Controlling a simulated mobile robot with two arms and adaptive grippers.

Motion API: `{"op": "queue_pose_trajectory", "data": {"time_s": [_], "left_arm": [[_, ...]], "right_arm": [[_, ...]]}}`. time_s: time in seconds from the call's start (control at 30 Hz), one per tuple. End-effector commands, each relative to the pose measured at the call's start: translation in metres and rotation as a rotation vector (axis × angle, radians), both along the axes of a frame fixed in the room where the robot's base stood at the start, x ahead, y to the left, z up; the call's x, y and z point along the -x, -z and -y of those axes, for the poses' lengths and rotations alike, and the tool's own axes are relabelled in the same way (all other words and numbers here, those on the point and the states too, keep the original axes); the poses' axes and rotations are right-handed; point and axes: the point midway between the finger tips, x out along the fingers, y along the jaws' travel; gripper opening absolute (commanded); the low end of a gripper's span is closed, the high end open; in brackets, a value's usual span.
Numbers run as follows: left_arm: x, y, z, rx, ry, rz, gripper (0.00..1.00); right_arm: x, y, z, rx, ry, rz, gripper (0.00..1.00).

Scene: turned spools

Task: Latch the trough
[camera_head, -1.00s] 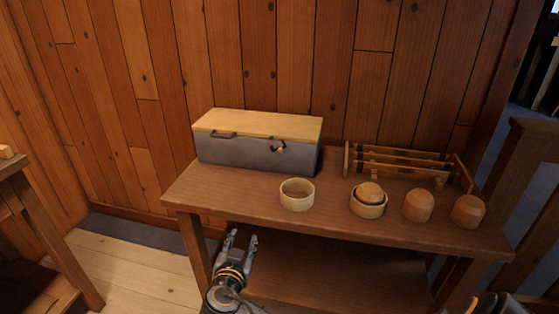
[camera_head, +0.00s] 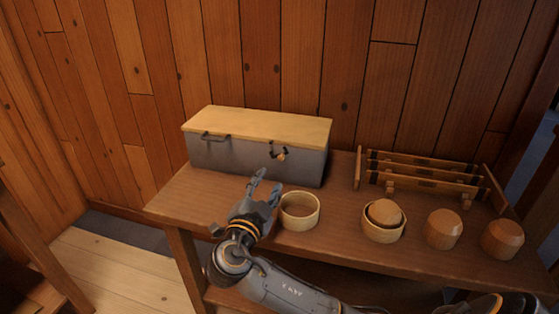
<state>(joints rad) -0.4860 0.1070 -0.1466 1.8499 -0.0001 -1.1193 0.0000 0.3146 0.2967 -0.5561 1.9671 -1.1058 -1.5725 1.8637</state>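The trough (camera_head: 230,158) is a grey box with a pale wooden lid (camera_head: 255,125), standing at the back left of the wooden bench. The lid lies flat and looks closed. A small latch with a dark metal part and a wooden knob (camera_head: 280,154) is on its front, right of the middle. Its exact setting is too small to tell. My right gripper (camera_head: 270,181) is in front of the trough, below the latch and apart from it. Its fingers are spread and empty, pointing up toward the box. My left gripper is not in view.
A dark handle (camera_head: 215,137) sticks out of the trough's front left. An empty wooden ring (camera_head: 299,211) stands close right of my gripper. Another ring (camera_head: 383,232) holds a rounded wooden piece; two more blocks (camera_head: 442,229) (camera_head: 502,239) stand right. A wooden rack (camera_head: 425,172) is behind them.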

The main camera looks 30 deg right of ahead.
Motion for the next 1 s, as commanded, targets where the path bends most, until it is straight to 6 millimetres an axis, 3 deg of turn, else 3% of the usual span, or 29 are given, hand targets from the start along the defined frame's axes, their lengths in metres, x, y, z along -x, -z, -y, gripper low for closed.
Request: {"op": "queue_pose_trajectory", "data": {"time_s": [0.2,0.4,0.6,0.9,1.0], "left_arm": [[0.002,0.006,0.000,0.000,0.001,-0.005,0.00],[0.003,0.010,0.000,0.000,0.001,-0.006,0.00],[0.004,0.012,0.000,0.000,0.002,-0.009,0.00],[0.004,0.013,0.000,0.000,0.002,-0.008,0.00],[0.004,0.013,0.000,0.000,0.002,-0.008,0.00]], "right_arm": [[-0.032,-0.002,0.039,0.006,0.004,0.000,0.39],[-0.053,-0.001,0.063,0.004,0.001,0.000,0.39],[-0.063,0.000,0.074,0.002,0.001,-0.001,0.39],[-0.064,0.000,0.076,0.001,-0.001,-0.002,0.39],[-0.064,0.000,0.075,0.001,-0.001,-0.002,0.18]]}}
